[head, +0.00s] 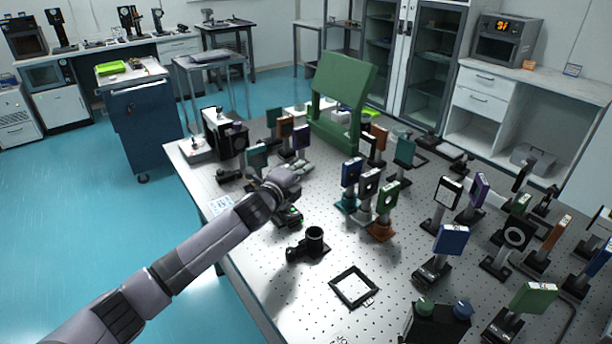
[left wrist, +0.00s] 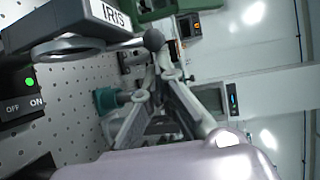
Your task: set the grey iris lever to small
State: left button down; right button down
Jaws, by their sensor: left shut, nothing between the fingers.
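In the left wrist view a dark plate labelled IRIS (left wrist: 112,14) stands at the upper left, with a grey ring (left wrist: 66,48) beside it. A dark round knob (left wrist: 153,40) shows near the label; I cannot tell for sure whether it is the iris lever's end. My left gripper (left wrist: 155,72) is shut and empty, its tips close to this knob; contact is unclear. In the head view my left gripper (head: 305,168) reaches over the table among the mounts, and the iris lever cannot be made out there. My right gripper is not in view.
A box marked OFF and ON with a green light (left wrist: 29,82) is close by. Blue (head: 351,172), grey (head: 369,182) and green (head: 388,196) mounts stand right of the gripper. A green panel (head: 342,88) rises behind. A black square frame (head: 354,287) lies in front.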

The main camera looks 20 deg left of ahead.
pick_arm(q)
jog(key=shift+s+a+r+n+t+b, duration=0.2)
jog(key=shift+s+a+n+t+b, duration=0.65)
jog(key=shift+b, duration=1.8)
jog(key=shift+s+a+r+n+t+b, duration=0.15)
jog(key=shift+s+a+n+t+b, duration=0.3)
jog(key=shift+s+t+b, duration=1.4)
jog(key=shift+w+g+b, duration=0.5)
jog(key=shift+w+b, duration=0.25)
jog(key=shift+w, duration=0.2)
